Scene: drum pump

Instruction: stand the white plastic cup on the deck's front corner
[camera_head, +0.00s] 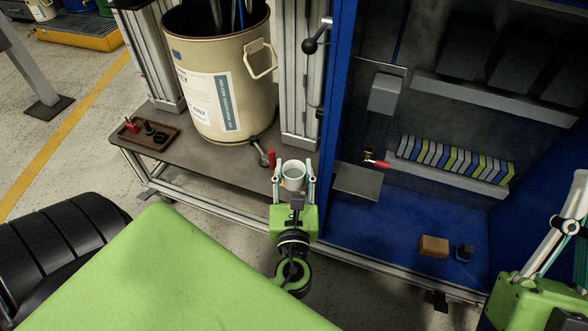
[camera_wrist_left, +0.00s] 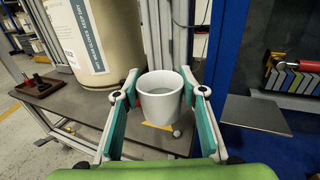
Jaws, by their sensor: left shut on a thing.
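The white plastic cup (camera_head: 293,175) is upright between the fingers of my left gripper (camera_head: 294,184), which is shut on it. The cup also fills the middle of the left wrist view (camera_wrist_left: 161,103), with a finger at each side. The dark grey deck (camera_head: 215,160) carries the drum. The cup appears over the deck's front right corner; I cannot tell whether its base touches the deck, as the gripper hides that part. My right gripper (camera_head: 570,215) is cut off by the right picture edge, away from the deck.
A big beige drum (camera_head: 210,95) stands on the deck. A small red object (camera_head: 271,158) is just behind the cup. A brown tray (camera_head: 148,133) lies at the deck's left. A metal column stands behind; a blue cabinet (camera_head: 390,235) is close on the right.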

